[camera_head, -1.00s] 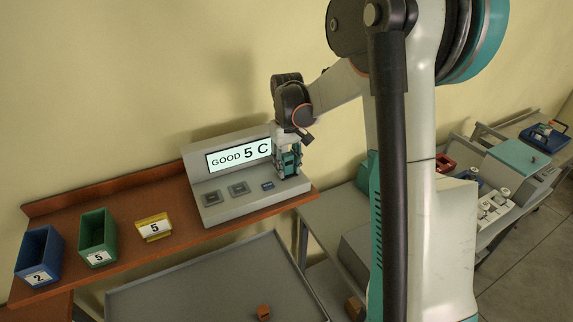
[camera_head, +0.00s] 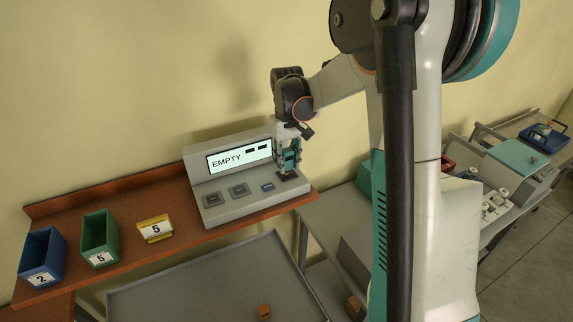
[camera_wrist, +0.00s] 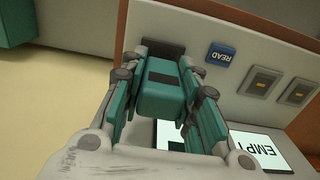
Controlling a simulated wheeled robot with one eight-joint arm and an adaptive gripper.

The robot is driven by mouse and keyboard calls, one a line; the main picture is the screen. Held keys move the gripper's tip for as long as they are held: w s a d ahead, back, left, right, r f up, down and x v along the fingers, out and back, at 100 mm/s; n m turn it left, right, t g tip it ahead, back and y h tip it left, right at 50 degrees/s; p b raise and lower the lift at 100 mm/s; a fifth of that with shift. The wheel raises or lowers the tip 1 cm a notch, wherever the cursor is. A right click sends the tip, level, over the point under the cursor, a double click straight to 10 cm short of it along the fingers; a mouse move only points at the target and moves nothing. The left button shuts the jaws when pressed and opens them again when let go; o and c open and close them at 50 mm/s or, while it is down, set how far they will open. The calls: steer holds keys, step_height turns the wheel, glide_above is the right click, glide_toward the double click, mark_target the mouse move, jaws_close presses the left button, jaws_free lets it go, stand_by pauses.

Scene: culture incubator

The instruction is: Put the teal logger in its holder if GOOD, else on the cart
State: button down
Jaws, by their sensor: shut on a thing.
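My gripper (camera_head: 289,160) is shut on the teal logger, a teal block with a dark panel (camera_wrist: 160,92), seen between the fingers in the wrist view. Both are just above the right end of the grey reader (camera_head: 213,211), over a dark pad (camera_wrist: 163,46). The task's holder cannot be told for sure; a yellow stand marked 5 (camera_head: 154,229) is on the brown shelf. A grey tray-topped surface (camera_head: 190,285), possibly the cart, is in front.
A blue bin marked 2 (camera_head: 42,257) and a green bin marked 5 (camera_head: 99,238) stand at the shelf's left. A small orange block (camera_head: 263,312) lies on the grey tray. Grey benches with equipment stand at the right.

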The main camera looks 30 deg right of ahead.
mark_target(287, 150)
steer(key=shift+r+p, duration=0.8)
steer(key=shift+r, duration=1.1)
